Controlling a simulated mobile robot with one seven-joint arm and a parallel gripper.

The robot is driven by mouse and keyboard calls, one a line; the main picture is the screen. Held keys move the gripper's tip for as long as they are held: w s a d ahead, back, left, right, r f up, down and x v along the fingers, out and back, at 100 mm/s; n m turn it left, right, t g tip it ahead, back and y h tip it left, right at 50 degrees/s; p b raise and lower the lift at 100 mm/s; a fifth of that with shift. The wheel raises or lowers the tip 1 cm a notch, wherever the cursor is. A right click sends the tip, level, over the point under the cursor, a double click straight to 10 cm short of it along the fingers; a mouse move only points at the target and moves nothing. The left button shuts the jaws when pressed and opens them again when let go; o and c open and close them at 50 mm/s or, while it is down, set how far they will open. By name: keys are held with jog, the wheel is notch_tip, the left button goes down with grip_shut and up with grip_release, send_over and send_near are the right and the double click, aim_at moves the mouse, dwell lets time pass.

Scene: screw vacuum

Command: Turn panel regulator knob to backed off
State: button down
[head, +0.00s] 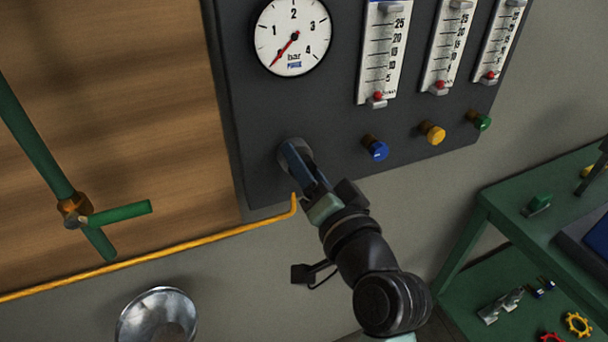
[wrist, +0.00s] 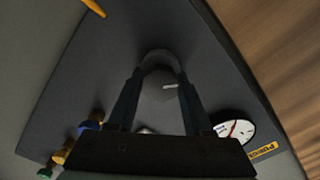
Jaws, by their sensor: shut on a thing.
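The grey regulator knob (head: 286,150) sits low on the left of the dark panel (head: 345,135). My gripper (head: 298,158) is shut on it, and its fingers hide much of the knob in the head view. In the wrist view the knob (wrist: 158,92) lies between the two fingers (wrist: 160,80), and a short white mark on its face points to the right. The round pressure gauge (head: 292,37) is above the knob. Its red needle points down and left, near the low end of the scale. The gauge also shows in the wrist view (wrist: 236,129).
Three flowmeters (head: 383,50) stand right of the gauge. Blue (head: 377,151), yellow (head: 434,134) and green (head: 482,122) knobs sit right of my gripper. A yellow pipe (head: 190,245) bends up just left of my gripper. A green bench (head: 530,200) stands at lower right.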

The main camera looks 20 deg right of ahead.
jog(key=n+b, duration=0.2)
jog(key=n, duration=0.1)
jog(key=shift+f+n, duration=0.15)
jog(key=shift+n, duration=0.15)
jog(key=shift+a+n+b, duration=0.1)
jog(key=shift+n+b, duration=1.05)
jog(key=shift+n, duration=0.55)
jog(key=shift+c, duration=1.5)
grip_release()
jog(key=shift+r, duration=0.2)
jog(key=s+b, duration=0.1)
jog(key=s, duration=1.2)
jog(key=shift+d, duration=0.2)
